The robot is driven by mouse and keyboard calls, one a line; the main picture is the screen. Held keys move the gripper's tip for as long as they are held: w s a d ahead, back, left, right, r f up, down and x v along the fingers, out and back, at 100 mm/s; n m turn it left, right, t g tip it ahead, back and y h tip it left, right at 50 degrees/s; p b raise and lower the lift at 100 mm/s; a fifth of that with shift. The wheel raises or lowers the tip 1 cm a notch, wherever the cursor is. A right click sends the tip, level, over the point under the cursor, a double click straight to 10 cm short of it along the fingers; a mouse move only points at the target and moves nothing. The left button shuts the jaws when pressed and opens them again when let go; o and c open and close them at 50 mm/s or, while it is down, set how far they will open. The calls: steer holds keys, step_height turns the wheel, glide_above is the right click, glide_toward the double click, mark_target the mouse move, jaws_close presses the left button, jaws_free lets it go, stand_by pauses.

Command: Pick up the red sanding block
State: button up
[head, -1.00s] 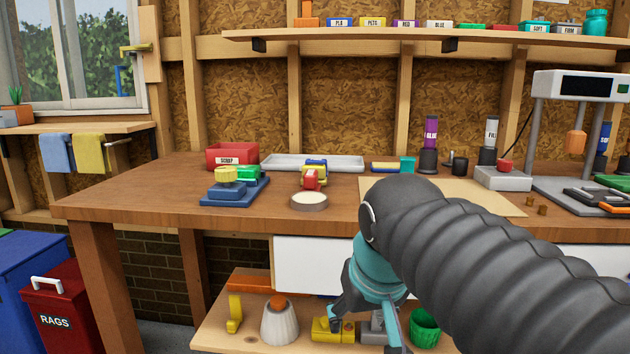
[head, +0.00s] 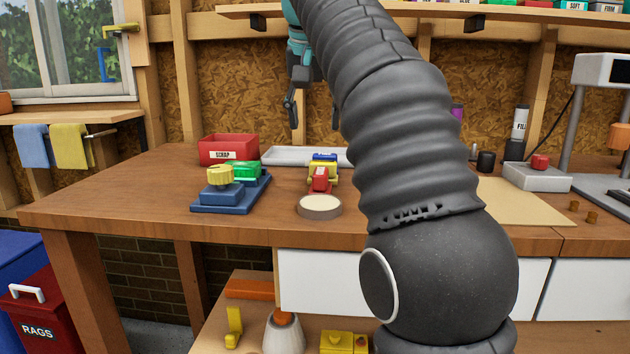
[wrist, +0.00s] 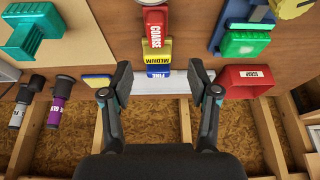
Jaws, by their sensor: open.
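The red sanding block (head: 320,181), marked COARSE in the wrist view (wrist: 155,30), sits on the bench at the front of a row. A yellow block (head: 324,168) marked MEDIUM and a blue block (head: 322,157) marked FINE are right behind it. My gripper (head: 313,112) is high above the back of the bench, apart from the blocks. In the wrist view its open, empty fingers (wrist: 160,80) are spread on either side of the row's blue end, with the red block farther up the picture.
A round pale disc (head: 320,207) lies just in front of the red block. To the left are a blue stand with a yellow knob (head: 219,175), a green block (head: 243,170) and a red SCRAP bin (head: 228,149). A grey tray (head: 284,156) lies behind.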

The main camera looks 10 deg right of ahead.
mark_target(320, 171)
steer(key=x, duration=0.8)
steer(key=shift+w+f, duration=0.1)
steer(key=shift+w, duration=0.25)
steer(key=shift+d+x, duration=0.2)
steer(key=shift+x, duration=1.1)
steer(key=shift+d+x, duration=0.2)
steer(key=shift+x, duration=1.15)
steer(key=shift+s, duration=0.15)
jaws_close()
